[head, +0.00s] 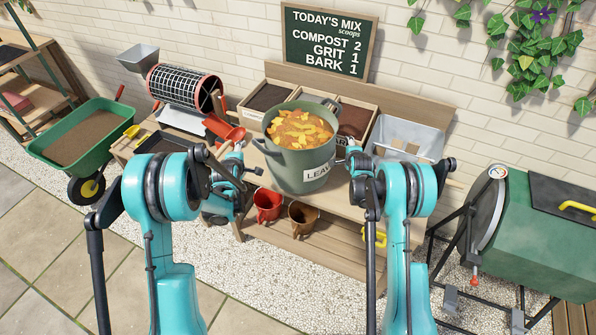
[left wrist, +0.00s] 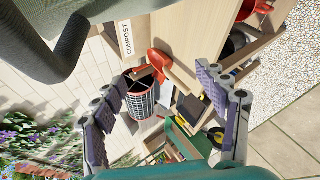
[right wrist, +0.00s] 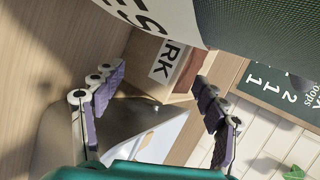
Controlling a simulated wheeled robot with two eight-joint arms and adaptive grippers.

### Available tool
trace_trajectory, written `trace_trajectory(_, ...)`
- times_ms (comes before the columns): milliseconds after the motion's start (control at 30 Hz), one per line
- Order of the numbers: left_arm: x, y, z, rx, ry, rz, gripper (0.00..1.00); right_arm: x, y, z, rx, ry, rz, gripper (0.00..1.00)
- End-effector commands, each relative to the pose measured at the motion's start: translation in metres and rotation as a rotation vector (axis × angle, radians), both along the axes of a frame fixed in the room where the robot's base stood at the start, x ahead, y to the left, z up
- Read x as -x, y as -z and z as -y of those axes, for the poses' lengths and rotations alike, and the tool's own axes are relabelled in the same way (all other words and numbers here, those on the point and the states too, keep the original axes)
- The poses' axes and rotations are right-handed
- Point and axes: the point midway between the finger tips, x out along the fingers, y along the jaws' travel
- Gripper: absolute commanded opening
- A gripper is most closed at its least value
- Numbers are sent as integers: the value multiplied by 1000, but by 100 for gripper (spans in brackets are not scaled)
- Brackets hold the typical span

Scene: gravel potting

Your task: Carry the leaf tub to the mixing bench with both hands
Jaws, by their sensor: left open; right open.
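The leaf tub (head: 290,168) is a grey-green pot full of yellow and orange leaves, with a white label. It appears upright on the wooden mixing bench (head: 426,118), at the front and in front of the bins. My left gripper (head: 236,172) is open and empty left of the tub. In the left wrist view, the tub's wall (left wrist: 150,10) is at the top, outside the open fingers (left wrist: 160,78). My right gripper (head: 354,160) is open and empty by the tub's right side. In the right wrist view, the tub (right wrist: 265,30) is above the open fingers (right wrist: 160,78).
Bins of compost (head: 268,96) and bark (head: 355,120) stand behind the tub. A mesh drum sieve (head: 184,88) and red scoop (head: 232,134) are to the left. Red (head: 267,204) and brown (head: 302,217) pots sit below. A green wheelbarrow (head: 85,140) and green tumbler (head: 535,235) flank the bench.

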Motion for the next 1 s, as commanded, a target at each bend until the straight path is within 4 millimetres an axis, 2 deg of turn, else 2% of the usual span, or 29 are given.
trace_trajectory(167, 8, -5, 0, 0, 0, 0, 73, 4, -3, 0, 0, 0, 0, 72)
trace_trajectory(267, 9, -6, 0, 0, 0, 0, 73, 15, -11, 0, 0, 0, 0, 72)
trace_trajectory(500, 8, -6, 0, 0, 0, 0, 73, 59, -40, 0, 0, 0, 0, 72)
trace_trajectory(700, 8, -5, 0, 0, 0, 0, 73, 88, -60, 0, 0, 0, 0, 72)
trace_trajectory(1000, 8, -5, 0, 0, 0, 0, 73, 100, -68, 0, 0, 0, 0, 72)
